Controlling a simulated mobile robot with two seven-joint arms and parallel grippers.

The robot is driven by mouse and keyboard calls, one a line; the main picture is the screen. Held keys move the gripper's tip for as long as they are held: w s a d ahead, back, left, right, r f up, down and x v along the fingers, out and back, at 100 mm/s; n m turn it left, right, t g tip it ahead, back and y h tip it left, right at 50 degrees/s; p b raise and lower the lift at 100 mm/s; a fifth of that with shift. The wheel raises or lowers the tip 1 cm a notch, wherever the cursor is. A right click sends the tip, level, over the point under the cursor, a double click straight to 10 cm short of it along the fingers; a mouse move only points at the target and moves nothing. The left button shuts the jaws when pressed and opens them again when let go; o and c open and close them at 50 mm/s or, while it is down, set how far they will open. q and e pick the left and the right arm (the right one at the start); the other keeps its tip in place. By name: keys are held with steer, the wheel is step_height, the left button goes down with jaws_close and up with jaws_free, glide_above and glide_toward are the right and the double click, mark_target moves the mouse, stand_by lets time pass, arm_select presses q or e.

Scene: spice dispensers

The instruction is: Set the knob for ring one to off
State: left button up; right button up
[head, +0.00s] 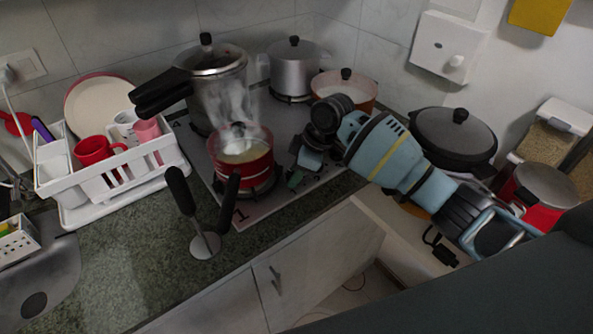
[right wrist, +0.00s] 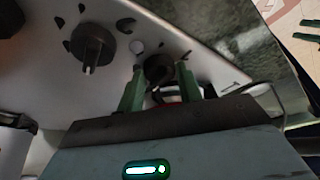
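My right gripper (head: 300,168) reaches down over the front of the cooktop (head: 255,208), beside the steaming red pot (head: 243,152). In the right wrist view its two green fingers (right wrist: 160,85) stand open on either side of a dark round knob (right wrist: 158,68), with a small gap visible. A second dark knob (right wrist: 92,44) with a raised grip sits to its left. A "1" is printed on the cooktop near the red pot. In the head view the gripper hides the knobs. Two green bars at the wrist view's right edge look like my left gripper's fingers (right wrist: 307,30), apart.
A pressure cooker (head: 215,85), a grey pot (head: 296,68) and an orange pot (head: 358,88) stand behind. A white dish rack (head: 80,208) is at left, and a black lidded pan (head: 453,138) at right.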

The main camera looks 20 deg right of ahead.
steer(key=o, duration=0.4)
steer(key=shift+o, duration=0.2)
steer(key=v, duration=0.8)
